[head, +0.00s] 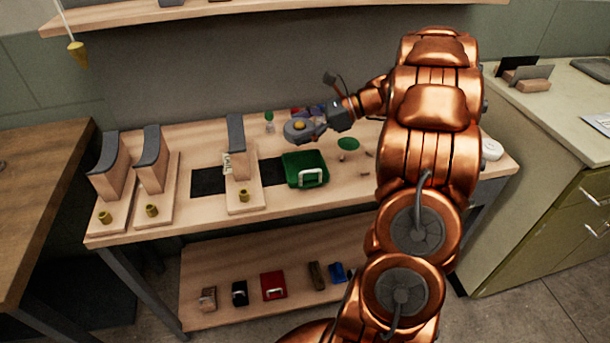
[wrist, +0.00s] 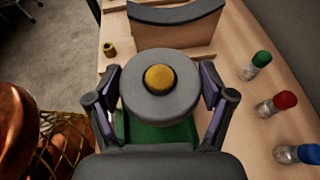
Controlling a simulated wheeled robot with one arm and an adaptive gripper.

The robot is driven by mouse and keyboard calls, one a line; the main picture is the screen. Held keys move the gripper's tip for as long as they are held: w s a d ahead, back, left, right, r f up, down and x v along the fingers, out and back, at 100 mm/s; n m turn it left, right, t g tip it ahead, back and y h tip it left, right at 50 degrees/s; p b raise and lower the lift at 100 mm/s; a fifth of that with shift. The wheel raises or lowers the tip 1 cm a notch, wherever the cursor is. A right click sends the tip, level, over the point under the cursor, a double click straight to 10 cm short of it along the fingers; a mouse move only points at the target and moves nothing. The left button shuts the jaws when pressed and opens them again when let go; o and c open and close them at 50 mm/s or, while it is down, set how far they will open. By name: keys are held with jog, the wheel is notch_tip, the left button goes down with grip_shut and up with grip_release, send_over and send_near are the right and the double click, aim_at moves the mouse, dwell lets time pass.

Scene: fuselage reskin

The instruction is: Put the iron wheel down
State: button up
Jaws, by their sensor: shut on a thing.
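The iron wheel is a grey disc with a yellow hub. In the head view the iron wheel (head: 296,131) is above the back of the workbench, behind the green case. In the wrist view the iron wheel (wrist: 150,100) sits between the two fingers. My gripper (head: 310,128) is shut on it, with one finger at each side (wrist: 162,98). Part of the green case (wrist: 185,135) shows below the wheel in the wrist view. The height of the wheel over the bench is hard to tell.
Several wooden stands with curved grey tops (head: 150,160) stand at the left of the workbench (head: 330,195). The green case (head: 305,168) lies in front of the wheel. Bottles with green (wrist: 262,59), red (wrist: 286,100) and blue (wrist: 309,153) caps stand to the right in the wrist view.

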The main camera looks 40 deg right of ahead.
send_over(305, 163)
jog(key=s+a, duration=0.2)
jog(key=f, duration=0.6)
jog(key=shift+s+d, duration=0.2)
jog(key=shift+f, duration=2.35)
jog(key=shift+f, duration=0.1)
jog(key=o, duration=1.5)
